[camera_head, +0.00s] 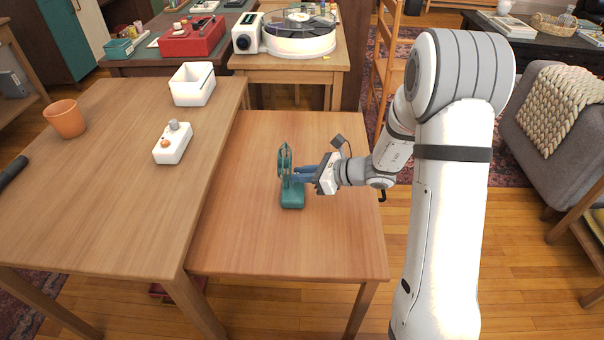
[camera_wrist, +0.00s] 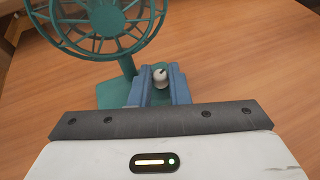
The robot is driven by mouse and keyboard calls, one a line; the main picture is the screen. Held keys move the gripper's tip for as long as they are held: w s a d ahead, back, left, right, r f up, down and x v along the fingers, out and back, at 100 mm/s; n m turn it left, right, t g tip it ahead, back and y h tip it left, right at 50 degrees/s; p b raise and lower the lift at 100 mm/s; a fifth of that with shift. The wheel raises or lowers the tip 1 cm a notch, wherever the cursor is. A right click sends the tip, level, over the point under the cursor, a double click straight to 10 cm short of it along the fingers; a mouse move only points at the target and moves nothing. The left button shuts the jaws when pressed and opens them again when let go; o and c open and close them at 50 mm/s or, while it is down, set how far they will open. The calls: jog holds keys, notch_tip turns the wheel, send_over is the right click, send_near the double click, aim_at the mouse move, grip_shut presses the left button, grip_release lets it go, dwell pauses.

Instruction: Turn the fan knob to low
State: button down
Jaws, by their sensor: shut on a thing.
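A small teal desk fan (camera_head: 292,197) stands upright on the nearer wooden table. In the wrist view its round grille and base (camera_wrist: 110,94) show at the upper left. My gripper (camera_head: 301,173) reaches in from the right, with its blue fingers at the fan's stem, above the base. In the wrist view a small whitish knob (camera_wrist: 160,76) sits between the two fingers of my gripper (camera_wrist: 161,84), and they are shut on it. The knob is hidden in the head view. I cannot make out any setting marks.
The nearer table (camera_head: 300,250) is otherwise bare. The left table (camera_head: 90,200) holds a white control box (camera_head: 172,146), a terracotta pot (camera_head: 65,119) and a white bin (camera_head: 191,87). A record player (camera_head: 300,38) stands behind. A grey armchair (camera_head: 530,130) is at the right.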

jog(key=shift+r+n+g+p, duration=0.1)
jog(key=shift+n+g+p, duration=0.2)
jog(key=shift+g+p, duration=0.1)
jog(key=shift+w+r+n+g+y+p, duration=0.1)
jog(key=shift+n+g+y+p, duration=0.05)
jog(key=shift+n+g+p, duration=0.4)
jog(key=shift+w+n+g+y+p, duration=0.1)
jog(key=shift+n+g+y+p, duration=0.05)
jog(key=shift+n+g+p, duration=0.35)
jog(key=n+g+p, duration=0.1)
jog(key=n+g, duration=0.1)
jog(key=g, duration=0.1)
jog(key=n+g+p, duration=0.1)
jog(key=shift+w+n+p, duration=0.25)
jog(key=shift+p, duration=0.05)
jog(key=n+g+h, duration=0.1)
jog(key=n+g, duration=0.1)
jog(key=n+g+p, duration=0.1)
jog(key=g, duration=0.1)
jog(key=n+g+h+p, duration=0.1)
jog(key=n+g, duration=0.1)
jog(key=shift+w+a+f+n+h, duration=0.1)
jog(key=shift+w+f+n+h, duration=0.1)
jog(key=shift+w+n+h, duration=0.1)
jog(key=shift+g, duration=0.25)
jog(key=c, duration=1.6)
grip_release()
jog(key=shift+c, duration=0.2)
